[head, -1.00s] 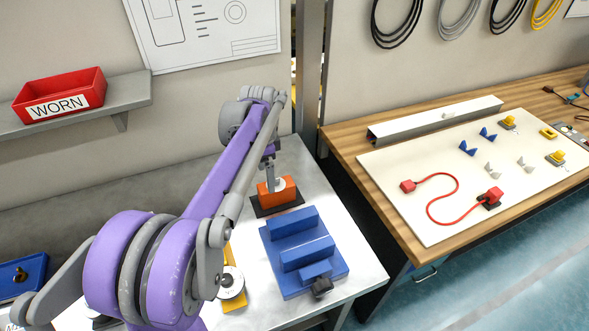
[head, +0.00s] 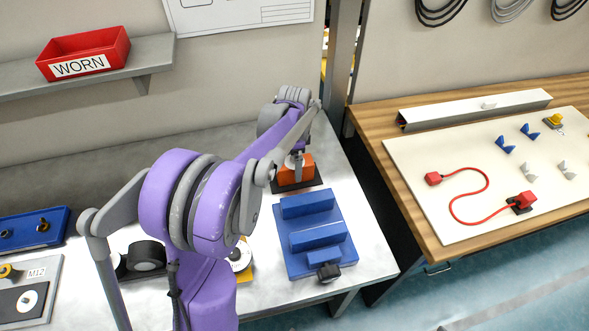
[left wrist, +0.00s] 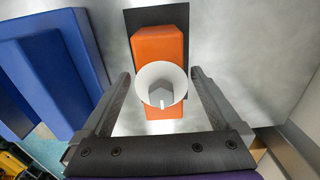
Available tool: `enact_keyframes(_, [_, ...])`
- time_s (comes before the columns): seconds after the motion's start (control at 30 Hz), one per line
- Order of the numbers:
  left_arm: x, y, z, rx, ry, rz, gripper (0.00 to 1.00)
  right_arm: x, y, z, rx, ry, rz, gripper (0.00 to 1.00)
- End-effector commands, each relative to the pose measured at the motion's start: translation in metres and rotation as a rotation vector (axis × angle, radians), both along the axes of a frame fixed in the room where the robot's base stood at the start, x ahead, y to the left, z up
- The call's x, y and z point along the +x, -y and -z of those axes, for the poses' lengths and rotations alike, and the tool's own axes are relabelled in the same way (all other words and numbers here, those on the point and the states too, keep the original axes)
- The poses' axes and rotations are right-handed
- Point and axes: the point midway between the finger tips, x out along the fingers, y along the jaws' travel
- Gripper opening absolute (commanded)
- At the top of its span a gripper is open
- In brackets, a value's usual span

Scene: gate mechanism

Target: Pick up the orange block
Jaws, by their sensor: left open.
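The orange block (head: 286,178) sits on a dark pad at the back right of the grey bench. It also shows in the left wrist view (left wrist: 158,45), with a white round piece (left wrist: 162,88) with a grey middle on it. My left gripper (head: 297,172) is at the block and partly hides it in the head view. In the left wrist view its open fingers (left wrist: 161,78) lie on either side of the white piece and the near part of the block, with gaps visible at both sides. My right gripper is not in view.
A blue stepped fixture (head: 315,242) with a black knob stands just in front of the block. A red bin marked WORN (head: 83,54) sits on a wall shelf. A blue tray (head: 48,222) lies at the left. A wooden table (head: 428,213) stands right, across a gap.

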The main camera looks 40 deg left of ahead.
Motion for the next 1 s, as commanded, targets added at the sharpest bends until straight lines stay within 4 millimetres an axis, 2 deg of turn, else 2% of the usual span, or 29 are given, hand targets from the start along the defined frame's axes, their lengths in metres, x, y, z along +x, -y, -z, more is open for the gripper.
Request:
enact_keyframes(0.13, [0.001,0.0,0.016,0.0,0.0,0.0,0.97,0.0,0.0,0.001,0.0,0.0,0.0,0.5])
enact_keyframes(0.4, [0.001,0.0,0.018,0.0,0.0,0.0,0.96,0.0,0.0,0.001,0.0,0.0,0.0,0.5])
enact_keyframes(0.93, [0.001,0.0,0.018,0.0,0.0,0.0,0.0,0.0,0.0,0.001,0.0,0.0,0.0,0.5])
enact_keyframes(1.0, [0.001,0.0,0.018,0.0,0.0,0.0,0.0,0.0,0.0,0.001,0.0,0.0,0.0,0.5])
